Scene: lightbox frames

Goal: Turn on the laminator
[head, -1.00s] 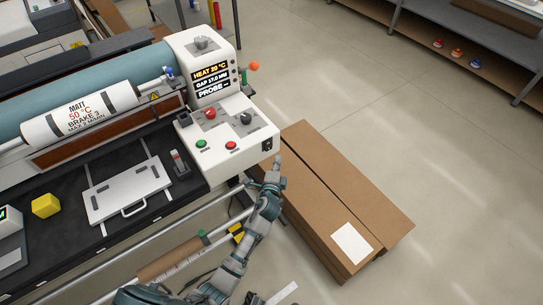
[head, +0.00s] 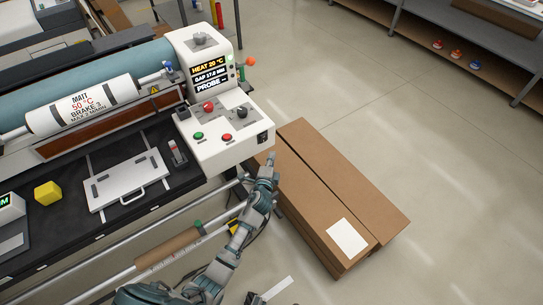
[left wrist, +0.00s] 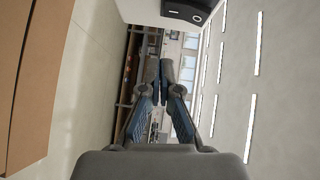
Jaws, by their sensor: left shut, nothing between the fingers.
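The laminator (head: 215,150) is at the upper left of the head view, with a white control head at its right end. Its display (head: 209,74) is lit and reads HEAT 20 °C. A small green light (head: 230,57) shows beside it. A black power switch (head: 263,138) sits on the end face; it also shows at the top of the left wrist view (left wrist: 190,11), with a white circle mark. My left gripper (head: 271,158) is shut and empty, just below the switch and apparently apart from it. In the left wrist view its fingertips (left wrist: 166,66) are together.
A long cardboard box (head: 335,200) lies on the floor right of the gripper. Red and green buttons and a dark knob (head: 241,112) are on the panel top. A metal rail (head: 110,275) runs along the laminator's front. The floor farther right is clear.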

